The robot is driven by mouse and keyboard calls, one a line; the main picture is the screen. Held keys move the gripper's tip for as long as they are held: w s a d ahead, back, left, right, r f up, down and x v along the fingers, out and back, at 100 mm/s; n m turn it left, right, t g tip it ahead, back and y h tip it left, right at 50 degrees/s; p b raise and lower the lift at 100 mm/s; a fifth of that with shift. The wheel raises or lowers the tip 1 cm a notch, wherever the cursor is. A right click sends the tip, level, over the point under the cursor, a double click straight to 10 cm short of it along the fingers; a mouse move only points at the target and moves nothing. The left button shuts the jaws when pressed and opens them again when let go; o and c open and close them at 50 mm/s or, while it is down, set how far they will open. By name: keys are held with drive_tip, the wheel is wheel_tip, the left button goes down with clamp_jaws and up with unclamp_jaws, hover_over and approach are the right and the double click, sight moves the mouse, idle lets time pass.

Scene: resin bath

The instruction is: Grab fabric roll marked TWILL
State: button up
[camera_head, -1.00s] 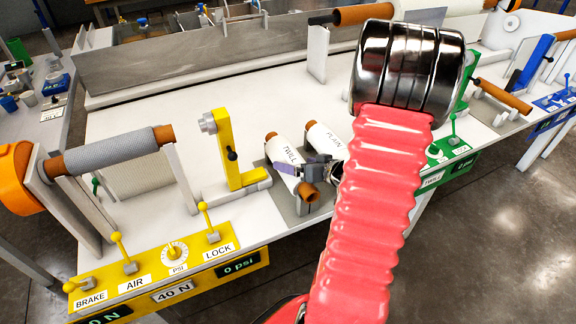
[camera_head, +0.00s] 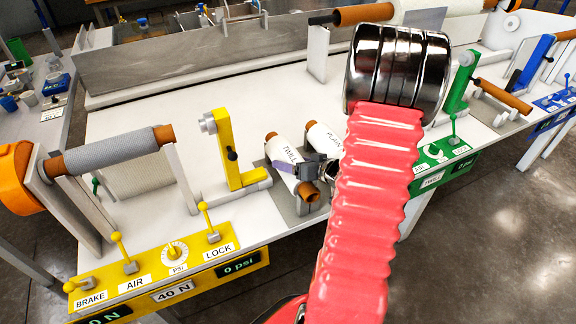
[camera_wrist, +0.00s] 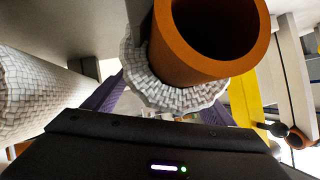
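The white fabric roll marked TWILL (camera_head: 287,152) lies tilted on a grey pad, its brown core end toward the front. My gripper (camera_head: 309,172) is at its lower front part, with one purple finger across the roll in the head view. In the wrist view the brown core (camera_wrist: 208,38) and woven white fabric (camera_wrist: 160,90) fill the upper middle. Purple fingers stand apart on either side (camera_wrist: 160,103); their tips are partly hidden behind the roll. I see no clear contact. The PLAIN roll (camera_head: 323,138) lies just right of TWILL; it also shows in the wrist view (camera_wrist: 35,100).
A yellow stand (camera_head: 228,150) is close on the left of the rolls, with a yellow lever panel (camera_head: 165,250) in front. A grey roll (camera_head: 110,152) is mounted at left. A green stand (camera_head: 458,85) is at right. White table space is clear behind the rolls.

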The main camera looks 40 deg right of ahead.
drive_tip(key=c, duration=1.6)
drive_tip(key=shift+d+r, duration=0.1)
drive_tip(key=shift+r, duration=0.1)
drive_tip(key=shift+c, duration=0.5)
drive_tip(key=shift+w+r, duration=0.1)
drive_tip(key=shift+r, duration=4.9)
